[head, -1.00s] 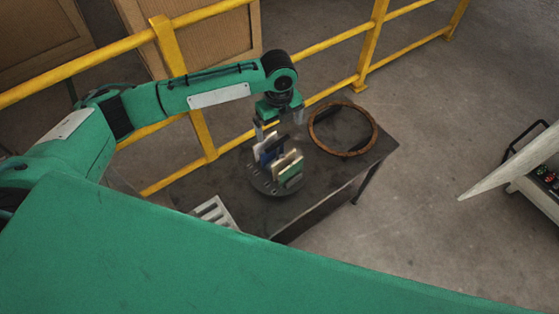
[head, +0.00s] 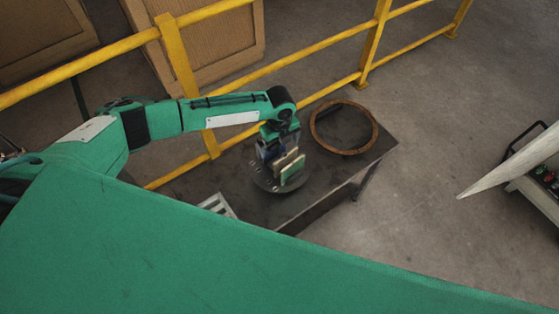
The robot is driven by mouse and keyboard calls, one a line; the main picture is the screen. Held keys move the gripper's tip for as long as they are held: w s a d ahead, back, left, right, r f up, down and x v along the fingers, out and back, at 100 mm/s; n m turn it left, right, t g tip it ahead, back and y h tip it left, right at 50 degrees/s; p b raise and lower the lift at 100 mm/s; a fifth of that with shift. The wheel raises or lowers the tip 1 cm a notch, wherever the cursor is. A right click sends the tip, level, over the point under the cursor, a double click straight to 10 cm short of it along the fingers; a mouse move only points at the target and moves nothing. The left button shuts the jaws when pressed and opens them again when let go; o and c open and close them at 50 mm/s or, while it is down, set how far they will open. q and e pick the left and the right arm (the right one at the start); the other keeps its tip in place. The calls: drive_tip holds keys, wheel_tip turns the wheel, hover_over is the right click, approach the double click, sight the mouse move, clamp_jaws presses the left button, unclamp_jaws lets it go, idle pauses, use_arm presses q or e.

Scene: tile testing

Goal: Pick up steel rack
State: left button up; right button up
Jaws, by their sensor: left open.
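A round dark steel rack (head: 267,184) stands on the dark table. Several tiles stand upright in it, among them a green tile (head: 293,170) and a pale beige one behind it. A dark blue tile is partly hidden. My left gripper (head: 270,150) is open and points down at the rack's rear part, close over the tiles. The wrist hides the fingertips, so I cannot tell whether they touch anything. My right gripper is out of view.
A rusty brown ring (head: 344,127) lies on the dark table (head: 325,178) right of the rack. A pale slotted holder (head: 217,205) sits at the table's left front. A yellow railing (head: 345,87) runs behind the table. A cart with buttons (head: 540,175) stands far right.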

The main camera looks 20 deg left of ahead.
use_arm(q)
drive_tip(key=shift+f, duration=0.85)
drive_tip(key=c, duration=1.6)
drive_tip(key=shift+r, duration=0.15)
drive_tip(key=shift+c, duration=0.5)
